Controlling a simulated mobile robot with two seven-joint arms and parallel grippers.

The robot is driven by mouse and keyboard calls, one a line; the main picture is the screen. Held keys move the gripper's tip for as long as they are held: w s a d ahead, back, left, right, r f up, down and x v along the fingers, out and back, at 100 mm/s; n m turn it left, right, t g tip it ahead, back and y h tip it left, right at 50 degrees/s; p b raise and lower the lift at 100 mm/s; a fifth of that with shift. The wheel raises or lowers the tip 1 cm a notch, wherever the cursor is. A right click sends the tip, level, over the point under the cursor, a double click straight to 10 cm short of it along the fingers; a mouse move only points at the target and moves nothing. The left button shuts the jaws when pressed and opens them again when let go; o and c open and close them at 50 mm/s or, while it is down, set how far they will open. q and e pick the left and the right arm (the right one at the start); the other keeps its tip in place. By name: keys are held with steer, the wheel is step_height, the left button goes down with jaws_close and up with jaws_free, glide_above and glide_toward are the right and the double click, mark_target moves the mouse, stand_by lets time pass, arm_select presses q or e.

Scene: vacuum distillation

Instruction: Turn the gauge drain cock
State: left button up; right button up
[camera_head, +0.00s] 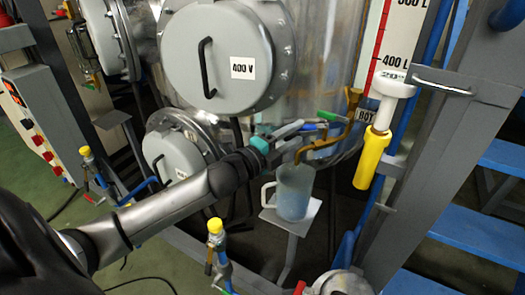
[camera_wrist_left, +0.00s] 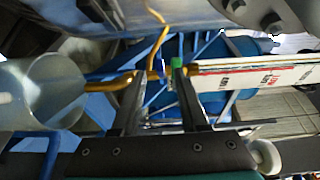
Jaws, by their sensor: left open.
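The gauge drain cock shows a small green handle (camera_head: 326,115) on the brass pipe (camera_head: 352,103) below the level gauge (camera_head: 385,50). In the left wrist view the green part (camera_wrist_left: 178,63) sits at the end of the gauge scale (camera_wrist_left: 250,74), close to the fingertips. My left gripper (camera_head: 310,129) is open, its fingers reaching toward the brass pipe just below and left of the green handle. In the left wrist view the two fingers of my left gripper (camera_wrist_left: 159,84) stand apart, with the green part near the right fingertip. I cannot tell whether they touch. My right gripper is out of view.
A clear jug (camera_head: 294,192) stands on a small shelf (camera_head: 282,222) under the brass spout. A yellow-and-white cylinder (camera_head: 373,155) hangs right of the gripper. The large vessel with its grey "400 V" cover (camera_head: 217,55) is behind. A grey post (camera_head: 440,165) borders the right.

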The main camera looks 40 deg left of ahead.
arm_select(q)
steer(key=s+a+p, duration=0.2)
steer(key=s, duration=0.8)
steer(key=shift+s, duration=0.25)
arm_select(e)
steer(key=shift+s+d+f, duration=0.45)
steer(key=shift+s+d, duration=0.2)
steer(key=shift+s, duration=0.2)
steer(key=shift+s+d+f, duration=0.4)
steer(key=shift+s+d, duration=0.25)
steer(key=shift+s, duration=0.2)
arm_select(q)
steer(key=shift+c, duration=0.4)
